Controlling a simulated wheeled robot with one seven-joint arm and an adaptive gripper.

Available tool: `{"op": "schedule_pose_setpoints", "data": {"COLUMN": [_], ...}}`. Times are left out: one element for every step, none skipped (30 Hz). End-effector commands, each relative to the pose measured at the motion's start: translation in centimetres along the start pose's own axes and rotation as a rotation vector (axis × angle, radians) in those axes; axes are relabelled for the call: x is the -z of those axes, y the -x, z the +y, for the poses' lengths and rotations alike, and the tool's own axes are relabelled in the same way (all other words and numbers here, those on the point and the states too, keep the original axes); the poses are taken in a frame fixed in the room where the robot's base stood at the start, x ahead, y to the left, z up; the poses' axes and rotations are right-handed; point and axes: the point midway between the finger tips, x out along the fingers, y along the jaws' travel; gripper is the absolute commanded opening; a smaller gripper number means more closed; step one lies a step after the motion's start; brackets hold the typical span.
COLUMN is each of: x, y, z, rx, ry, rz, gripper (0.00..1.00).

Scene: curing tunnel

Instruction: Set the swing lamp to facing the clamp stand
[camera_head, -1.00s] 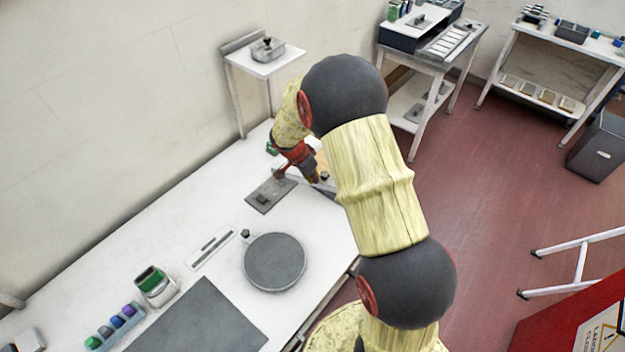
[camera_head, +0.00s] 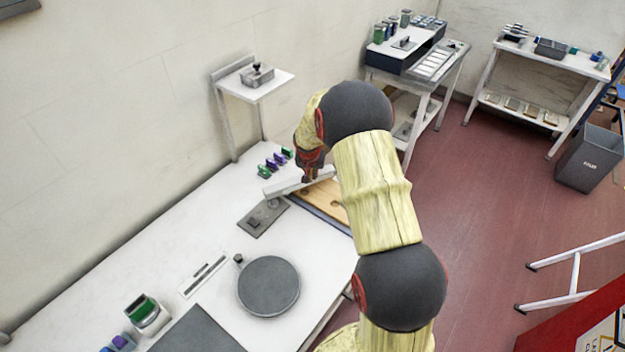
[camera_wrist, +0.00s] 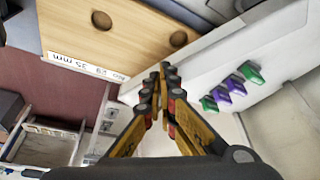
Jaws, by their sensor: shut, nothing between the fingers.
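A long pale bar (camera_head: 287,187), which looks like the swing lamp's arm, lies low above the bench beside a wooden board with holes (camera_head: 322,198). It slopes up to the right in the head view. A grey plate with a small block (camera_head: 263,216) lies at its left end. Several green and purple clips (camera_head: 275,162) stand behind the bar; they also show in the wrist view (camera_wrist: 232,87). I cannot tell which part is the clamp stand. My gripper (camera_head: 309,178) is shut and empty, close to the bar's right part. Its fingertips (camera_wrist: 165,70) meet in the wrist view; contact is unclear.
A round grey disc (camera_head: 268,286) and a slim white strip (camera_head: 204,274) lie nearer on the bench. A small wall shelf (camera_head: 273,85) holds a metal box. Side tables (camera_head: 420,75) stand behind. The bench's left middle is clear.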

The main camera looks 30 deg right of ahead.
Motion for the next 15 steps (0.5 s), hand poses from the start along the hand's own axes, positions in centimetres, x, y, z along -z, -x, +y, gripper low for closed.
{"op": "schedule_pose_setpoints", "data": {"x": [0.7, 1.0, 1.3, 1.6, 1.9, 2.2, 2.4, 2.6, 2.8, 3.0, 3.2, 3.5, 3.6, 3.8, 4.0], "y": [0.1, -0.1, -0.3, -0.4, -0.5, -0.7, -0.8, -0.9, -1.1, -1.2, -1.3, -1.4, -1.5, -1.6, -1.8], "z": [-0.1, -0.3, -0.4, -0.6, -0.7, -0.9, -1.1, -1.2, -1.5, -1.6, -1.8, -1.9, -2.1, -2.2, -2.4], "rx": [0.013, 0.021, 0.032, 0.040, 0.047, 0.057, 0.064, 0.071, 0.072, 0.072, 0.072, 0.071, 0.071, 0.071, 0.071], "ry": [0.030, 0.051, 0.077, 0.096, 0.115, 0.140, 0.156, 0.172, 0.180, 0.179, 0.179, 0.179, 0.179, 0.179, 0.179], "rz": [-0.001, 0.000, -0.001, 0.000, 0.000, 0.000, 0.000, 0.000, 0.000, 0.001, 0.001, 0.000, 0.000, 0.000, -0.001], "gripper": [0.00, 0.00, 0.00, 0.00, 0.00, 0.00, 0.00, 0.00, 0.00, 0.00, 0.00, 0.00, 0.00, 0.00, 0.00]}}
